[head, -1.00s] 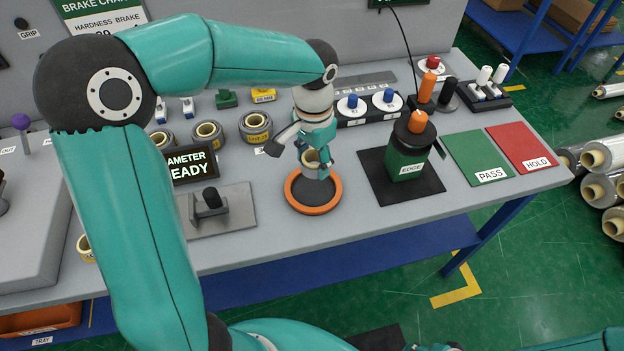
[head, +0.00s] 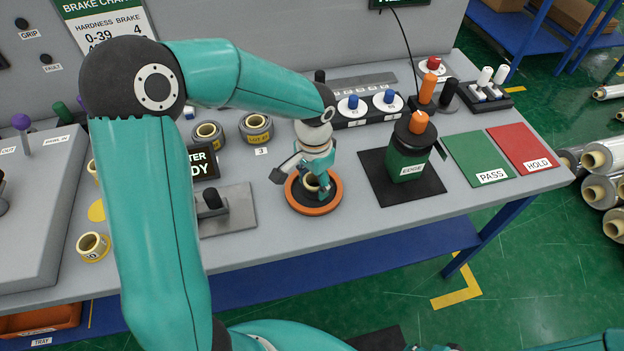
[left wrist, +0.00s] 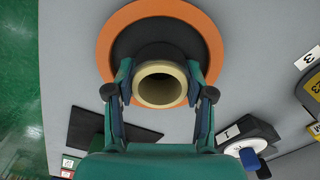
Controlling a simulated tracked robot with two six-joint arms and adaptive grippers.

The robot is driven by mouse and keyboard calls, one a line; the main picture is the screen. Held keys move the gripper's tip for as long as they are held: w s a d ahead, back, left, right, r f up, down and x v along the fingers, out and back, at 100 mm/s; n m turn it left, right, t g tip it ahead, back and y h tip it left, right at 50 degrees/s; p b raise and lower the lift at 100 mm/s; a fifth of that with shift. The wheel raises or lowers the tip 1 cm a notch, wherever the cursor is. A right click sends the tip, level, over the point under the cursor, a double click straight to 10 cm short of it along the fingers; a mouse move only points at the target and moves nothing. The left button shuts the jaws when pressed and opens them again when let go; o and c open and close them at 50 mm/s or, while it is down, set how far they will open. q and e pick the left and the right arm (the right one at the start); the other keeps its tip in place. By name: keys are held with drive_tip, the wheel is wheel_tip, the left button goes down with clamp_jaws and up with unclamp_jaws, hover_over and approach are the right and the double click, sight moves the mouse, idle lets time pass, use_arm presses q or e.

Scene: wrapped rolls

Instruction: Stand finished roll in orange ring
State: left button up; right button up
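The roll (head: 313,182), with a cream core and a dark wrap, stands about upright within the orange ring (head: 291,201) on the grey bench. My left gripper (head: 316,178) is over the ring, pointing down, with its fingers on both sides of the roll. In the left wrist view the roll's cream core (left wrist: 160,86) shows end-on between the fingers (left wrist: 160,94), with the orange ring (left wrist: 105,45) and its black middle around it. The fingers look closed on the roll. Whether its base touches the ring's floor is hidden.
A black mat with a green EDGE device (head: 408,162) stands right of the ring. Beyond are a green PASS pad (head: 476,160) and a red HOLD pad (head: 525,148). A grey plate with a black holder (head: 226,208) lies left. Other rolls (head: 256,128) stand behind.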

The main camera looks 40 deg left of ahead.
use_arm(q)
drive_tip(key=o, duration=0.4)
drive_tip(key=shift+o, duration=0.2)
drive_tip(key=shift+r, duration=0.1)
wheel_tip(320, 180, up, 12)
drive_tip(key=shift+p, duration=0.35)
